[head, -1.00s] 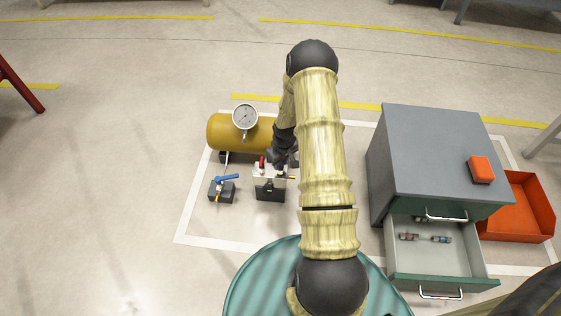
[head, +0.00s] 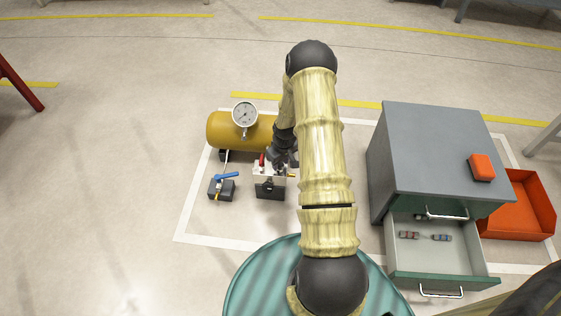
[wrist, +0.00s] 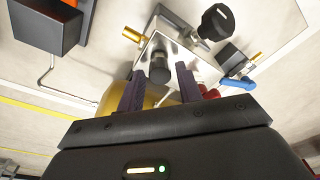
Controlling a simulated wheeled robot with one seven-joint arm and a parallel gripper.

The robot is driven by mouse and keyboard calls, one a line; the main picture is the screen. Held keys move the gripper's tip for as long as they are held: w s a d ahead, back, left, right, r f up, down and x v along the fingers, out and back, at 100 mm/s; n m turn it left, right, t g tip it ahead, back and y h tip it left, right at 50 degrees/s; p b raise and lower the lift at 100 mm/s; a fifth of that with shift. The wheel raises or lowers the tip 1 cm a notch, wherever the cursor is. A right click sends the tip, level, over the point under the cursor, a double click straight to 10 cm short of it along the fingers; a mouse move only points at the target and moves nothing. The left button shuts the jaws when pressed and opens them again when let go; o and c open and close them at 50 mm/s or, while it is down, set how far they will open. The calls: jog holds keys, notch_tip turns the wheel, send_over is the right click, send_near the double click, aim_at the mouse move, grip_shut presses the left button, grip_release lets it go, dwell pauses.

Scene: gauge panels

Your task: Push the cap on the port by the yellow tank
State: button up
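The yellow tank (head: 222,131) with a round gauge (head: 245,113) lies left of my arm in the head view; part of it shows behind my gripper in the wrist view. In front of it stands a pale metal port block (head: 262,179) with a red handle (head: 262,159). The block (wrist: 184,63) also shows in the wrist view, with a dark cylindrical cap (wrist: 159,68) against it. My gripper (wrist: 160,78) is open, its two fingers on either side of the cap in the picture, with visible gaps. I cannot tell how far the cap is seated.
A small valve with a blue lever (head: 227,177) stands left of the block. A brass fitting (wrist: 132,34) and a black knob (wrist: 215,21) are near the block. On the right are a grey cabinet (head: 430,150) with an open drawer (head: 440,265) and an orange bin (head: 530,205).

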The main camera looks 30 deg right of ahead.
jog(key=shift+o, duration=1.1)
notch_tip(320, 180, up, 17)
jog(key=s+p, duration=0.2)
jog(key=p, duration=0.6)
jog(key=shift+d, duration=0.2)
jog(key=shift+r, duration=0.1)
jog(key=s+a+r+m+p, duration=0.1)
jog(key=s+a+r+p, duration=0.1)
jog(key=s+a+r, duration=0.55)
jog(key=s+a+r+t+p, duration=0.1)
jog(key=s+a+r+p, duration=0.25)
jog(key=r, duration=0.75)
jog(key=s+a+r+m+p, duration=0.1)
jog(key=s+a+r+p, duration=0.1)
jog(key=s+a+r, duration=0.6)
jog(key=w+d+r+p, duration=0.1)
jog(key=r+p, duration=1.7)
jog(key=r, duration=0.1)
jog(key=w+d+r+p, duration=0.1)
jog(key=d+r+p, duration=0.1)
jog(key=r+p, duration=1.7)
jog(key=shift+w+r, duration=0.25)
jog(key=shift+r, duration=0.5)
